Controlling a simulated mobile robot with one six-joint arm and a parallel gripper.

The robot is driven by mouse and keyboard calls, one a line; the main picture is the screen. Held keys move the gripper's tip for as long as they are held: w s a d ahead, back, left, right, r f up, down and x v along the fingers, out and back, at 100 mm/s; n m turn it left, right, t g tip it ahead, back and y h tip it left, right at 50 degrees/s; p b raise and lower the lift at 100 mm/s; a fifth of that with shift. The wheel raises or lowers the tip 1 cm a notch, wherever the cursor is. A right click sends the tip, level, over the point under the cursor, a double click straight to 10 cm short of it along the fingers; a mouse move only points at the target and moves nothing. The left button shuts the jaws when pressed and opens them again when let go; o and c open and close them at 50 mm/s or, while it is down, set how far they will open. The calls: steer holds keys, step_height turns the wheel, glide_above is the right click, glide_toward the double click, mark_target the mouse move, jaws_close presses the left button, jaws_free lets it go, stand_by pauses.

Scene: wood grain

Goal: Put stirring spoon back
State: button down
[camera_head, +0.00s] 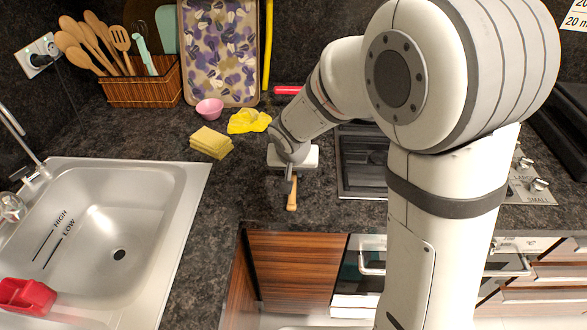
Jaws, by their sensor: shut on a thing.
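My gripper (289,182) is over the dark countertop, just behind its front edge. It is shut on a wooden stirring spoon (292,197). A short light-wood length of the spoon shows below the fingers, pointing toward the counter's front edge; the rest is hidden by the gripper. I cannot tell whether the spoon touches the counter. A woven basket (150,91) at the back left holds several wooden spoons and a slotted turner (120,40), standing upright or leaning.
The sink (187,200) is at the left with a red container (27,296). Yellow sponges (211,142), a yellow cloth (249,121) and a pink bowl (210,109) lie between gripper and basket. A patterned tray (220,50) leans behind. The stove (362,165) is right.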

steer(key=shift+f+b, duration=0.7)
steer(key=shift+b, duration=0.05)
steer(key=c, duration=1.3)
jaws_free()
steer(key=shift+r, duration=0.1)
